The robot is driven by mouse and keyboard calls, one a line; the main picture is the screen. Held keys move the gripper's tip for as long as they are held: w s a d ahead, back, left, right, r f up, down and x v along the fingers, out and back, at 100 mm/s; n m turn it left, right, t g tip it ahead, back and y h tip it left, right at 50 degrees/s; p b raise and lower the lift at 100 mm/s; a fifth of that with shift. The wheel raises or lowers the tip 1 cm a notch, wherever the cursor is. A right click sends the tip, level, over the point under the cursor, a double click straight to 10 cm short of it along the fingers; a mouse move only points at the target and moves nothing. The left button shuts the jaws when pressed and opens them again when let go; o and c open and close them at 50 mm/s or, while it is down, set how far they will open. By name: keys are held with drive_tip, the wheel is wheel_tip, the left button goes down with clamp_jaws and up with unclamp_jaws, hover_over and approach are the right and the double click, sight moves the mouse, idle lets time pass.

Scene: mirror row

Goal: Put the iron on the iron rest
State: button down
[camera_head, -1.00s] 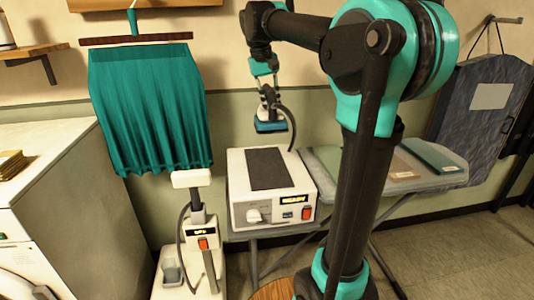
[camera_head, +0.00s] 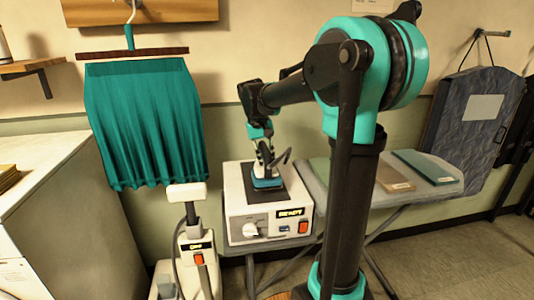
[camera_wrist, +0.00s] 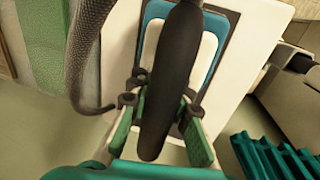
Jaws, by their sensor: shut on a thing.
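The iron (camera_head: 266,181) has a teal base and a pale body, and my gripper (camera_head: 264,158) is shut on its dark handle. In the wrist view the black handle of the iron (camera_wrist: 172,75) lies between the two green finger pads of my gripper (camera_wrist: 160,125). The iron is over the dark pad, the iron rest (camera_head: 290,187), on top of the white station box (camera_head: 238,205). It looks level and appears to touch the pad, though the exact contact is hidden. A dark cord curves off the iron's right side.
The ironing board (camera_head: 400,194) with folded cloths (camera_head: 425,166) extends right of the box. A steamer (camera_head: 196,245) stands in front on the left. A teal skirt (camera_head: 147,120) hangs on the wall. A white cabinet (camera_head: 40,200) fills the left edge.

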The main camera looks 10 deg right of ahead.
sight(262, 149)
drive_tip(key=shift+f, duration=1.9)
drive_tip(key=c, duration=1.4)
unclamp_jaws()
drive_tip(key=shift+f, duration=0.1)
drive_tip(key=r, duration=0.4)
drive_tip(key=a+r, duration=0.1)
drive_tip(key=r, duration=0.3)
drive_tip(key=a+r, duration=0.1)
drive_tip(key=r, duration=0.3)
drive_tip(key=shift+a, duration=0.2)
